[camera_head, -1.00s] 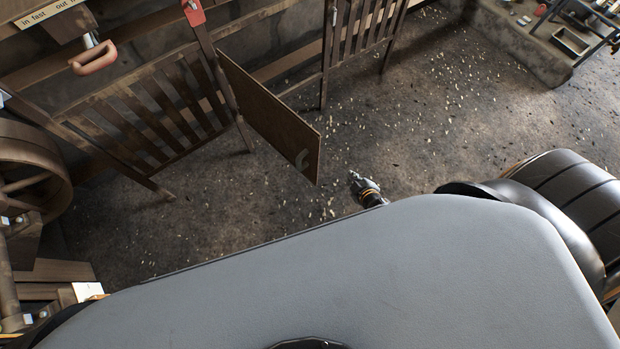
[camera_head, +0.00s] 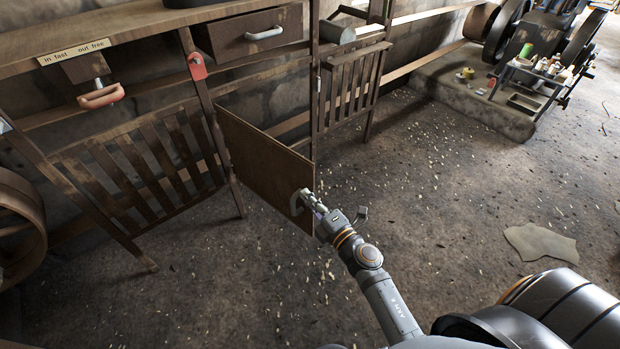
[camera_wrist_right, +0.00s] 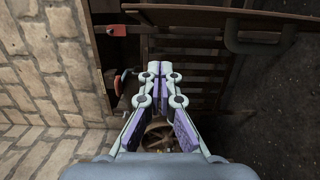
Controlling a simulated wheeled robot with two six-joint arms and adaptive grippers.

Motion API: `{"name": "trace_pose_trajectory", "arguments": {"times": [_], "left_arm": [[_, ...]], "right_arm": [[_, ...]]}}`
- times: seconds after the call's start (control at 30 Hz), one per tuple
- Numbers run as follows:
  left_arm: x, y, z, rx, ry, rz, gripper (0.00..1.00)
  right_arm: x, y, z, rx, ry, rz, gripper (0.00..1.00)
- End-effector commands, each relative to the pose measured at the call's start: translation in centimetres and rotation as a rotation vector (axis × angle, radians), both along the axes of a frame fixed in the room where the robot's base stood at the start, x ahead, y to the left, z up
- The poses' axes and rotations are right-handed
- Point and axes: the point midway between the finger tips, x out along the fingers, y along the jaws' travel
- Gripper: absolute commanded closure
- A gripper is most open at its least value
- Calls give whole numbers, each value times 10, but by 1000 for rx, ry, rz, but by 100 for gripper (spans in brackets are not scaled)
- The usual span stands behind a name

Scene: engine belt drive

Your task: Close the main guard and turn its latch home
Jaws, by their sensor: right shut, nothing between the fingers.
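The main guard is a brown panel (camera_head: 255,160) that stands swung out from the wooden frame, with a pale handle (camera_head: 296,203) near its free edge. A red latch piece (camera_head: 197,66) sits on the post above its hinge side. My right gripper (camera_head: 311,199) appears beside the handle in the head view; I cannot tell whether it touches it. In the right wrist view its fingers (camera_wrist_right: 155,72) are shut with nothing between them. The guard (camera_wrist_right: 195,15) and a handle (camera_wrist_right: 262,40) show at the top there, apart from the fingertips. My left gripper is not in view.
A red-handled lever (camera_head: 101,95) hangs under the bench at the left, by a label (camera_head: 73,52). A drawer (camera_head: 250,32) is above the guard. Slatted panels (camera_head: 140,165) flank it. A large wheel (camera_head: 18,225) is at far left. The floor to the right is mostly open.

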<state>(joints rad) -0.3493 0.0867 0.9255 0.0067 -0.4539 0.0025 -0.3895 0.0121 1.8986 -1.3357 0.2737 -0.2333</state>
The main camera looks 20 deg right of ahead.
Motion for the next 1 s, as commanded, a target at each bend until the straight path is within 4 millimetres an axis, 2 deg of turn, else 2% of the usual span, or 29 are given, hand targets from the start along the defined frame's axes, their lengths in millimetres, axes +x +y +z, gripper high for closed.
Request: {"name": "trace_pose_trajectory", "arguments": {"times": [0.03, 0.17, 0.3, 0.5, 1.0], "left_arm": [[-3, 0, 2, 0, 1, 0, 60], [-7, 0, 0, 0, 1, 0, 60], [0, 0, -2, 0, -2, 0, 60], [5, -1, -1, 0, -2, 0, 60], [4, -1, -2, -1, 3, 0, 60]], "right_arm": [[12, 3, 3, 1, -3, -1, 100], [38, 11, 1, 1, -2, 0, 100], [49, -8, -3, -6, 0, 2, 100], [57, -23, -2, -1, 1, 1, 100], [58, -27, -1, -1, 1, 13, 100]]}}
